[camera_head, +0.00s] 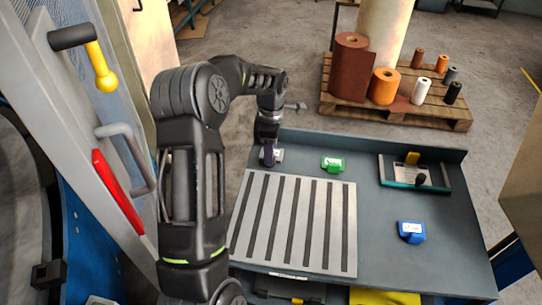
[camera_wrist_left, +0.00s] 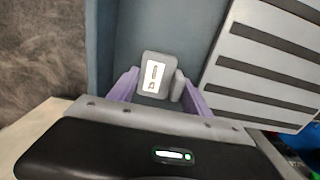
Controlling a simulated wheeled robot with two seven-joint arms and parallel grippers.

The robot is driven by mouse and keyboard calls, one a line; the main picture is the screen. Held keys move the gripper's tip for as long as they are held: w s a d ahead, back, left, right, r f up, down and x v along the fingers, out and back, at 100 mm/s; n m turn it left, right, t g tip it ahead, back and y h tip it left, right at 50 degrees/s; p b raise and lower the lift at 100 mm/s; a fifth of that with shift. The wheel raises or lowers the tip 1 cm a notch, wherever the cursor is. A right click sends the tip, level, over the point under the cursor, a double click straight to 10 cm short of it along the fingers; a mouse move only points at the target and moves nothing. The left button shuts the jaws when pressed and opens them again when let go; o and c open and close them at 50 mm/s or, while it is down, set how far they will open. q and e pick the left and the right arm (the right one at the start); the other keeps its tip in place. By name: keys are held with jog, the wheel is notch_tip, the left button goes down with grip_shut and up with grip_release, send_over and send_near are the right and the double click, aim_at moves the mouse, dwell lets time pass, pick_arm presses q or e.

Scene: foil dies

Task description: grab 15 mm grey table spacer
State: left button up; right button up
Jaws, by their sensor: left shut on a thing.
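The grey table spacer (camera_wrist_left: 146,66) is a small grey block with a white label, seen in the left wrist view between the two purple fingers of my left gripper (camera_wrist_left: 160,88). My left gripper (camera_head: 269,156) is shut on it at the back left of the blue-grey table, beside the slotted plate's far left corner. In the head view the spacer (camera_head: 279,156) is small and partly hidden by the gripper. I cannot tell whether it still touches the table. My right gripper is not in view.
A green block (camera_head: 333,164) and a blue block (camera_head: 411,231) stand on the table (camera_head: 385,260). A light grey slotted plate (camera_head: 350,225) fills its left part. A tray (camera_head: 440,186) with small items lies at the back right. A raised edge runs along the back.

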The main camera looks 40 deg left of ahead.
pick_arm(q)
jog(key=c, duration=0.4)
jog(key=shift+r, duration=0.15)
notch_tip(320, 180, up, 10)
jog(key=shift+f+b, duration=0.1)
jog(key=shift+b, duration=0.75)
